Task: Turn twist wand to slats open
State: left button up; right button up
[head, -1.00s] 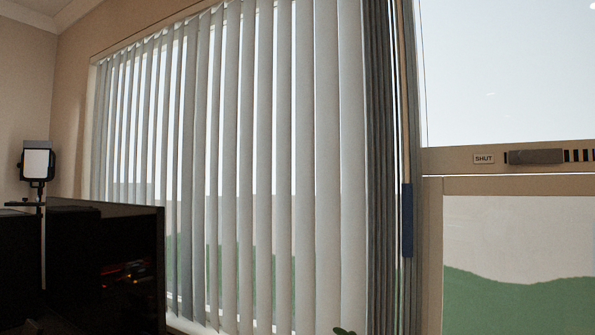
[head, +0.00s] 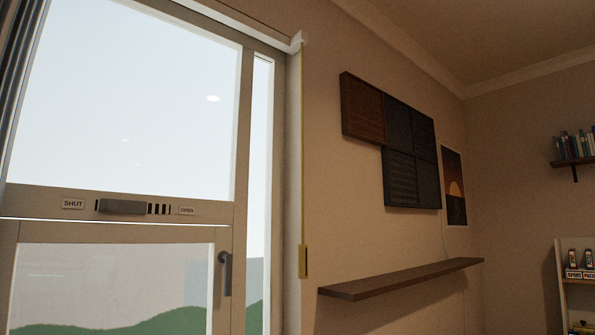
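A thin yellow wand or cord (head: 303,150) with a thicker yellow end piece (head: 303,261) hangs beside the right edge of the window frame. I cannot tell whether it is the twist wand. Only the edge of the grey vertical slats (head: 18,85) shows at the far left, so their angle cannot be judged now. The blue-handled rod seen earlier is out of view. Neither gripper is in view.
The window (head: 130,110) has a slider (head: 122,207) between SHUT and OPEN labels and a dark handle (head: 225,272). A brown shelf (head: 400,279) juts from the wall to the right, below dark panels (head: 410,150). A bookshelf (head: 575,160) is at the far right.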

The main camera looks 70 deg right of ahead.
aim_at(302, 267)
jog(key=z, duration=2.2)
